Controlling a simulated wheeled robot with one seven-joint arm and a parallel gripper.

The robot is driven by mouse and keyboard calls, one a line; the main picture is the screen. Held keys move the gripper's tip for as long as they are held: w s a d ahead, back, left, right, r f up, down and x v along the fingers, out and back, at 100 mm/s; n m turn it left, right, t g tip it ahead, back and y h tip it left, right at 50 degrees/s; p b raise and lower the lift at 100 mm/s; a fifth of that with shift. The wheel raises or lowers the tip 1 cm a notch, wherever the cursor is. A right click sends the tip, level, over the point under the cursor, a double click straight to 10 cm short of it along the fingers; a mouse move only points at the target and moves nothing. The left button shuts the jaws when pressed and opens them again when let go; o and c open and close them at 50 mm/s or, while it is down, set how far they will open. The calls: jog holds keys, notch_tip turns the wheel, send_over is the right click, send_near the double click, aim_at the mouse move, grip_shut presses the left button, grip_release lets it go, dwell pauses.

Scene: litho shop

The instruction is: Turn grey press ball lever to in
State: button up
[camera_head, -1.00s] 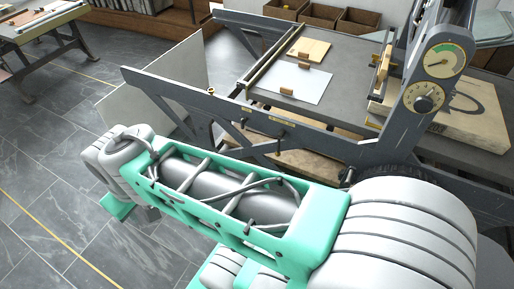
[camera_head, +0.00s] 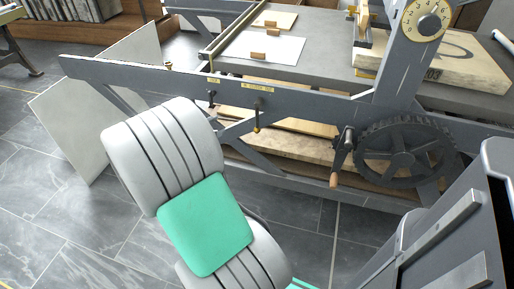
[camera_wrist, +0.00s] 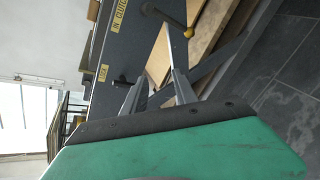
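The grey press (camera_head: 310,105) fills the middle of the head view. Its ball lever (camera_head: 257,115) hangs down from the side rail below a yellow label, with a brass ball at the bottom. In the wrist view the lever's brass ball (camera_wrist: 188,32) shows near the top centre, beside a yellow label reading "IN CLUTCH" (camera_wrist: 119,14). My gripper (camera_wrist: 160,78) shows in the wrist view with its two grey fingers apart and nothing between them. The fingertips point toward the rail, apart from the ball. The head view does not show the gripper; my arm links are in front.
A second small dark lever (camera_head: 211,97) sits left of the ball lever; a "LOCK" label (camera_wrist: 102,73) shows in the wrist view. A hand crank (camera_head: 342,155) and a large gear wheel (camera_head: 407,150) are to the right. A pale panel (camera_head: 95,110) leans at left.

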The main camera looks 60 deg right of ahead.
aim_at(257, 123)
jog(key=s+d+f+n+g+h+b, duration=0.2)
jog(key=s+d+f+n+h+b, duration=0.35)
jog(key=s+d+f+n, duration=0.2)
jog(key=shift+n+y, duration=0.25)
jog(key=shift+n, duration=0.3)
jog(key=d+b, duration=0.3)
jog(key=d, duration=0.4)
jog(key=shift+w+d+r, duration=0.1)
jog(key=shift+d, duration=0.1)
jog(key=shift+d+r, duration=0.15)
jog(key=shift+d, duration=0.3)
jog(key=shift+c, duration=0.5)
grip_shut()
